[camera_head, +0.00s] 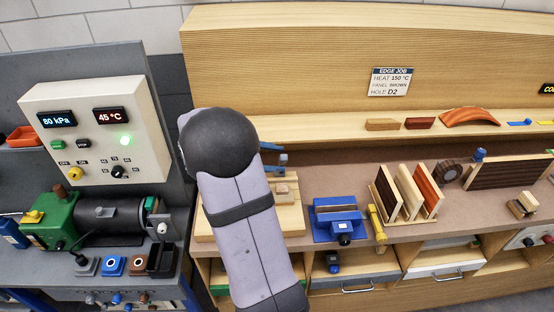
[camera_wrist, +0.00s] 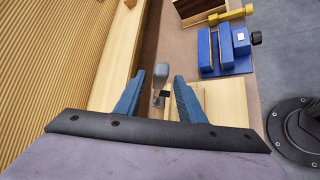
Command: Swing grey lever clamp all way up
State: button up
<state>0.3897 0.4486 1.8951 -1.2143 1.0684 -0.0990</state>
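The grey lever clamp (camera_wrist: 161,75) shows in the wrist view between the tips of my gripper (camera_wrist: 158,82). Its grey handle end stands over a dark joint near the light wooden board (camera_wrist: 225,100). The two blue fingers are apart, one on each side of the handle, with gaps visible, so my gripper is open. In the head view my arm hides most of the clamp; a small grey-blue part (camera_head: 283,160) shows beside my blue fingers (camera_head: 270,147), above the wooden board (camera_head: 290,218). The lever's exact angle is hard to tell.
A blue vise-like fixture (camera_head: 336,218) and a yellow bar (camera_head: 377,224) stand right of the board, then a rack of panels (camera_head: 382,212). The control box (camera_head: 95,130) and green pump (camera_head: 60,228) are at left. The wooden back wall (camera_head: 300,60) rises behind.

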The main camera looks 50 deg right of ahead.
jog(key=c, duration=0.7)
jog(key=shift+a, duration=0.1)
grip_shut()
jog(key=w+a+f+n+g+h+b, duration=0.1)
jog(key=a+f+n+g+b, duration=0.3)
jog(key=n, duration=0.4)
jog(key=w+a+f+n+g+h+b, duration=0.1)
jog(key=a+f+n+g+h+b, duration=0.2)
jog(key=a+n+b, duration=0.3)
jog(key=shift+w+a+f+n+g+h+b, duration=0.25)
jog(key=shift+a+f+n+g+h+b, duration=0.15)
jog(key=shift+a+n+g+h, duration=0.45)
